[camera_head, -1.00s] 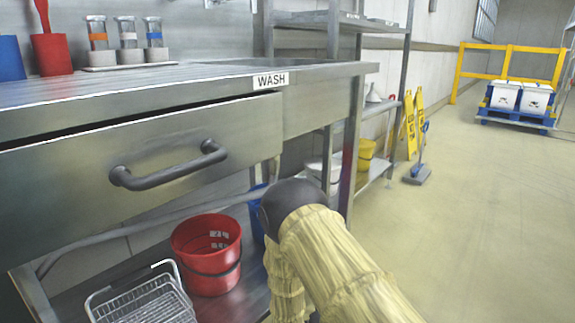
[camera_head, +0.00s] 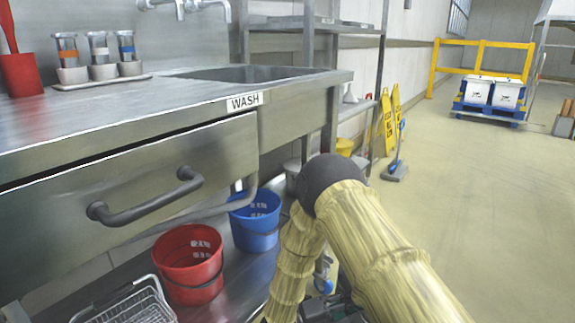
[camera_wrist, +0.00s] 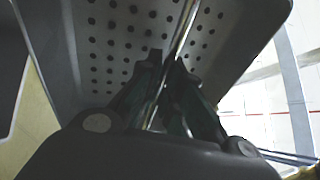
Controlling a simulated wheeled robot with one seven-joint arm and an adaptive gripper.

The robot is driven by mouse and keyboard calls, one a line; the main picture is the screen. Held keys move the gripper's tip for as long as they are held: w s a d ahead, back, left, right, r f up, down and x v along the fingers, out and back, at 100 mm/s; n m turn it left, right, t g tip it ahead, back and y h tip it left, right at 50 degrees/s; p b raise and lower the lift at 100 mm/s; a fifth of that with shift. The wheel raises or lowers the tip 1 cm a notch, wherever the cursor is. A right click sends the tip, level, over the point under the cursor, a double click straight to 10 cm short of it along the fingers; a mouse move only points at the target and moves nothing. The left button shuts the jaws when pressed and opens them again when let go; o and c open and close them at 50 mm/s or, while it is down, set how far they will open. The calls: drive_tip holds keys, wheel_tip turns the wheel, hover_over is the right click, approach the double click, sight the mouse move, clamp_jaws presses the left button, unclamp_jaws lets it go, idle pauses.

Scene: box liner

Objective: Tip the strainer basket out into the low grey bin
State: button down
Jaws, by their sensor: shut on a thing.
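My gripper (camera_wrist: 165,85) is shut on a thin metal bar of the strainer basket in the wrist view. The strainer basket (camera_wrist: 120,35) is grey metal with rows of round holes and fills the upper part of that view. Its far side and anything inside it are hidden. In the head view my arm reaches down at the lower middle, and the basket cannot be made out there. I cannot make out a low grey bin in either view.
A steel wash counter (camera_head: 130,115) with a handled drawer (camera_head: 145,195) stands at left. On the shelf below are a red bucket (camera_head: 188,262), a blue bucket (camera_head: 256,220) and a wire basket (camera_head: 135,303). Yellow signs (camera_head: 389,122) stand farther back. The floor at right is mostly clear.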

drive_tip(key=w+r+n+t+y+p, duration=0.1)
drive_tip(key=r+n+t, duration=0.1)
drive_tip(key=r+t, duration=0.1)
drive_tip(key=w+d+r+n+t+y+p, duration=0.1)
drive_tip(key=r+t+y+p, duration=0.1)
drive_tip(key=r, duration=0.3)
drive_tip(key=w+d+r+n+t+y+p, duration=0.1)
drive_tip(key=r+n+t, duration=0.1)
drive_tip(key=r+t, duration=0.2)
drive_tip(key=shift+w+n+y, duration=0.3)
drive_tip(key=shift+w, duration=0.05)
wheel_tip(320, 180, up, 47)
drive_tip(key=s+a+n+t+y+p, duration=0.1)
drive_tip(key=n+t+y+p, duration=0.5)
drive_tip(key=p, duration=3.6)
drive_tip(key=a+y, duration=0.1)
drive_tip(key=y, duration=0.2)
drive_tip(key=shift+r+p, duration=0.2)
drive_tip(key=shift+p, duration=0.2)
drive_tip(key=shift+s+f, duration=0.1)
drive_tip(key=shift+s, duration=0.05)
